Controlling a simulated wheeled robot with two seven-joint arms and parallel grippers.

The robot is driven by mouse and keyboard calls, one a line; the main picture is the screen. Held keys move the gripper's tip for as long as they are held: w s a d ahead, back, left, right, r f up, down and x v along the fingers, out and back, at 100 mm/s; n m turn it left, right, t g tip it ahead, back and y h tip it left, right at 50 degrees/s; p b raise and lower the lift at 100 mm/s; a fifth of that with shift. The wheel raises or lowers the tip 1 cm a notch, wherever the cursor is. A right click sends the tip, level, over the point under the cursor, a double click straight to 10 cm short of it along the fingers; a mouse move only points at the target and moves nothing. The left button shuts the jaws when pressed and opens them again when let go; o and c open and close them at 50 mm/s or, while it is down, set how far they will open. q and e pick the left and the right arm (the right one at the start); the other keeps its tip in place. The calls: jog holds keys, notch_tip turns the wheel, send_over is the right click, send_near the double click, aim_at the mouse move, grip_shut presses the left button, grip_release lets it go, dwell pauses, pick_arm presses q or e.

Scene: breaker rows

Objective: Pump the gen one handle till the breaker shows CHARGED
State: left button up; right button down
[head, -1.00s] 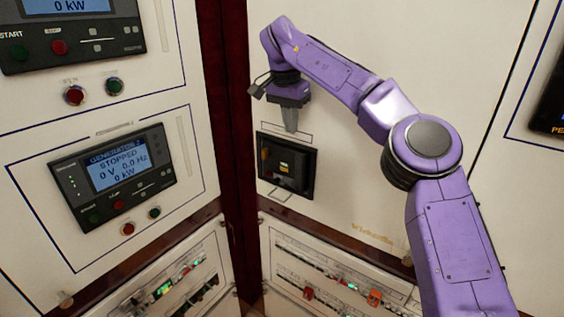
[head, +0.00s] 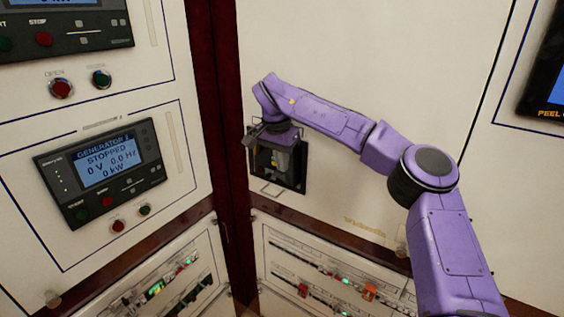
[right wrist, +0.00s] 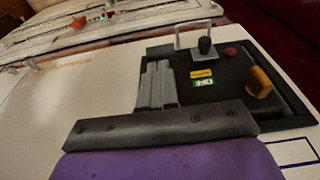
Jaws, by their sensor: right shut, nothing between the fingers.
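The breaker (head: 297,180) is a black-framed unit recessed in the white panel, partly hidden behind my right gripper (head: 284,163). The right wrist view shows its dark face (right wrist: 232,100) with a yellow label (right wrist: 201,73), a small green label (right wrist: 203,84) too small to read, a red button (right wrist: 230,52) and an orange-yellow knob (right wrist: 259,82). A pale wire-like bracket (right wrist: 180,38), perhaps the handle, stands out from one edge beside a dark knob (right wrist: 205,46). My right gripper's fingers (right wrist: 155,85) are shut and empty at the breaker's side, apart from the bracket. My left gripper is out of view.
On the left, a Generator 2 screen (head: 108,160) reads STOPPED, with red and green buttons below. Rows of small breakers (head: 330,275) run along the lower panels. A dark red post (head: 218,110) stands left of the breaker. The white panel above it is clear.

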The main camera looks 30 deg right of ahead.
jog(key=shift+s+a+f+h, duration=0.1)
jog(key=shift+s+a+h, duration=0.05)
jog(key=shift+a+h, duration=0.2)
jog(key=shift+s+a+f+h, duration=0.1)
jog(key=shift+h, duration=0.15)
jog(key=shift+a+t, duration=0.1)
jog(key=shift+t, duration=0.2)
jog(key=shift+s+a+f+t+h, duration=0.25)
jog(key=shift+a+f+t+h, duration=0.1)
jog(key=shift+a+h, duration=0.3)
jog(key=shift+s+a+f+t+h+p, duration=0.3)
jog(key=shift+a+f+h+p, duration=0.3)
jog(key=shift+h, duration=0.35)
jog(key=shift+s+a+f+t+h+p, duration=0.25)
jog(key=shift+a+f+h+p, duration=0.2)
jog(key=shift+f+h, duration=0.35)
jog(key=shift+r, duration=0.1)
